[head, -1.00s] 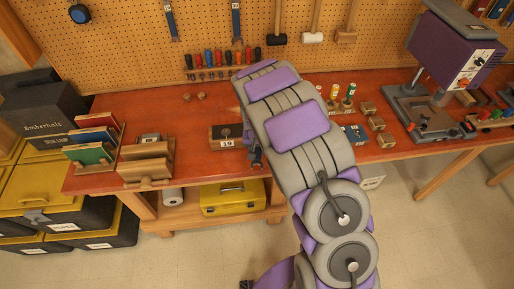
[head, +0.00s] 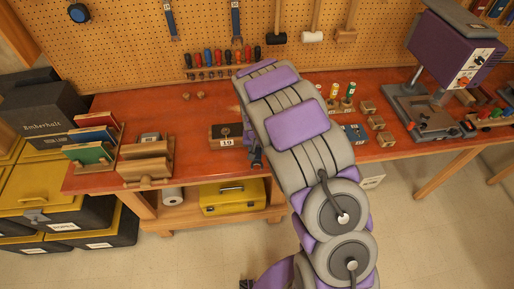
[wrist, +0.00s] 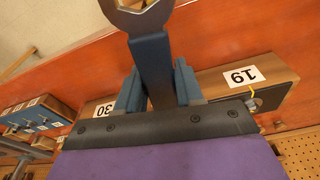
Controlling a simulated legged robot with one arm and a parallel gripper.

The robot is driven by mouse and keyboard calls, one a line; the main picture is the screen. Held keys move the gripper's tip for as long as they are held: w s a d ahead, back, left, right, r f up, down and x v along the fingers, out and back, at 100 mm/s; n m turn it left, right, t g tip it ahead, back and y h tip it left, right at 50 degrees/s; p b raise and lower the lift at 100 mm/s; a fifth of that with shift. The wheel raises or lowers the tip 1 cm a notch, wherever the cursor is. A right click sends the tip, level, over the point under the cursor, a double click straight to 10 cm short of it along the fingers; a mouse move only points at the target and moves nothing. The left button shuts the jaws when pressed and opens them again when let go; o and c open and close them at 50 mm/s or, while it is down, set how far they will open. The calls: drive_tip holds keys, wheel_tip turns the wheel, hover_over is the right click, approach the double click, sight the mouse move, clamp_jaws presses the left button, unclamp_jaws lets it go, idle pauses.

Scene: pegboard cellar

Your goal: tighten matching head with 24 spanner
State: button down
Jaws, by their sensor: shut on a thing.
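My gripper (wrist: 157,88) is shut on a blue-handled spanner (wrist: 152,62), with a blue jaw on each side of the handle. The spanner's grey metal head (wrist: 138,16) is cut off by the top of the wrist view, and its size mark cannot be read. The 19 block (head: 227,142) also shows in the head view, just left of my gripper (head: 256,158). No 24 label is visible; my arm hides part of the bench.
The red bench (head: 185,118) has a wooden vise (head: 146,163) and a book rack (head: 93,140) at left. A purple drill press (head: 450,55) stands at right. Blue spanners (head: 236,20) hang on the pegboard (head: 130,45).

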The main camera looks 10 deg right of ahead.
drive_tip(key=shift+f, duration=0.6)
idle(0.6)
drive_tip(key=shift+a, duration=0.15)
